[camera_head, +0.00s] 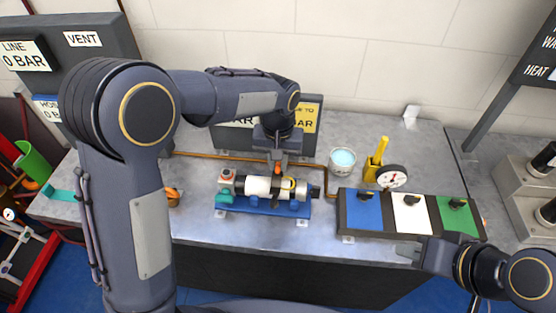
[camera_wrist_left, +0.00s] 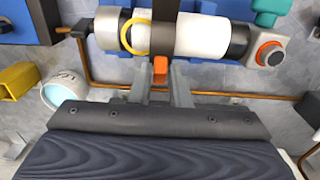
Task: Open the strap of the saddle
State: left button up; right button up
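The blue saddle (camera_head: 263,209) stands on the bench and carries a white cylinder (camera_head: 258,187) lying on its side. In the left wrist view a dark strap (camera_wrist_left: 164,28) crosses over the white cylinder (camera_wrist_left: 201,36). An orange tab (camera_wrist_left: 160,70) sits at the strap's near end. My left gripper (camera_head: 281,167) is over the saddle from behind. Its grey fingers (camera_wrist_left: 172,85) are at the orange tab; whether they grip it cannot be told. My right gripper (camera_head: 408,251) is at the bench's front edge, apart from the saddle, with nothing visible in it.
A tray with blue, white and green sections (camera_head: 410,213) lies right of the saddle. A white cup (camera_head: 342,161), a yellow holder (camera_head: 374,170) and a gauge (camera_head: 392,177) stand behind it. A copper pipe (camera_head: 215,156) runs along behind the saddle.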

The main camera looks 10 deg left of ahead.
pick_arm(q)
grip_shut()
jog(key=w+g+p, duration=0.3)
jog(key=g+p, duration=0.1)
jog(key=p, duration=0.3)
jog(key=shift+p, duration=0.3)
jog(key=shift+o, duration=2.3)
grip_release()
jog(key=shift+f, duration=0.1)
